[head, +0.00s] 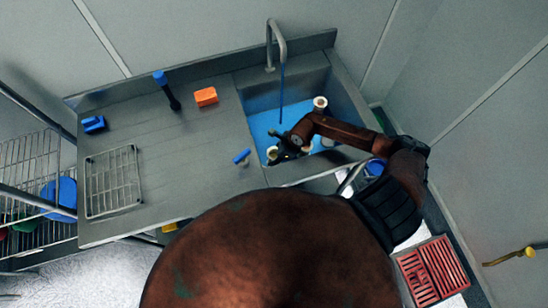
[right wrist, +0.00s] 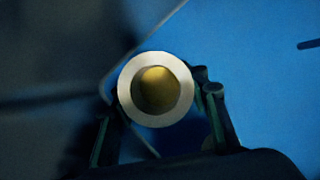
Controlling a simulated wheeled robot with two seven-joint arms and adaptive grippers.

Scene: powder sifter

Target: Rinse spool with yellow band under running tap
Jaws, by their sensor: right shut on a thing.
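The tap (head: 274,42) stands at the back of the sink, and a thin blue stream of water (head: 282,95) falls from it into the blue-floored basin (head: 262,110). My right gripper (head: 288,147) is low in the basin, in front of the stream and apart from it. It is shut on a pale spool (head: 272,152), seen end-on in the right wrist view (right wrist: 128,92) with a yellowish hollow. Its outer band is hidden or too small to tell. Another pale spool (head: 320,102) with a brownish side stands at the basin's back right. My left gripper is out of view.
On the steel counter left of the basin are an orange block (head: 206,97), a dark brush with a blue end (head: 167,90), a blue object (head: 94,125), a small blue-handled item (head: 241,157) and a wire rack (head: 113,182). The counter's middle is clear. Walls close in behind and right.

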